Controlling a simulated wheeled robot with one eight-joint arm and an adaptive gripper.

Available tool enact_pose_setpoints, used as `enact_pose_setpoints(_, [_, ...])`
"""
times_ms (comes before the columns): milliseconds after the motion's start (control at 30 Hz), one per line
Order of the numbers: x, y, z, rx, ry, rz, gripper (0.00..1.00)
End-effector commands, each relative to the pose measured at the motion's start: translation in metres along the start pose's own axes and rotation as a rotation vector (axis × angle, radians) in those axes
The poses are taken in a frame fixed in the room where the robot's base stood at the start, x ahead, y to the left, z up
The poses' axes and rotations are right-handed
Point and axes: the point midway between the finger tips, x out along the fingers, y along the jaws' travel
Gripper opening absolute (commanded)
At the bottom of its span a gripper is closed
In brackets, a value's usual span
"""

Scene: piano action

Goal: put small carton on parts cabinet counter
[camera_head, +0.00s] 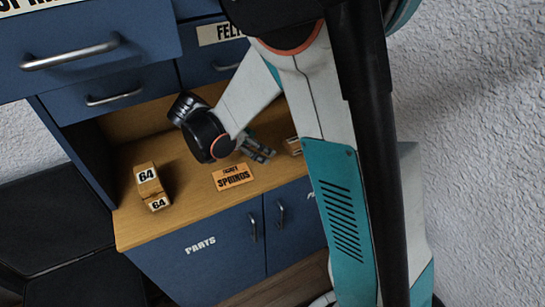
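The parts cabinet counter (200,203) is a wooden shelf between blue drawers above and blue doors below. Two brown cartons labelled 64 are at its left: a larger one (146,175) and a smaller one (158,204) right in front of it. My gripper (264,153) is low over the right part of the counter, behind the springs label and well right of these cartons. A small light object (292,146) is just right of my gripper, partly hidden by my arm; I cannot tell what it is or whether they touch. The finger opening is unclear.
An orange SPRINGS label (233,177) lies on the counter near the front edge. Blue drawers (110,85) with metal handles overhang the counter. Doors marked PARTS (200,250) are below. Bare counter lies between the cartons and the label. A textured wall (480,130) is at right.

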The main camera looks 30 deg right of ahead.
Motion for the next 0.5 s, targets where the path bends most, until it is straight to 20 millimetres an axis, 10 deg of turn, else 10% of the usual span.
enact_pose_setpoints(500, [-0.068,0.083,-0.045,-0.567,-0.212,-0.337,0.78])
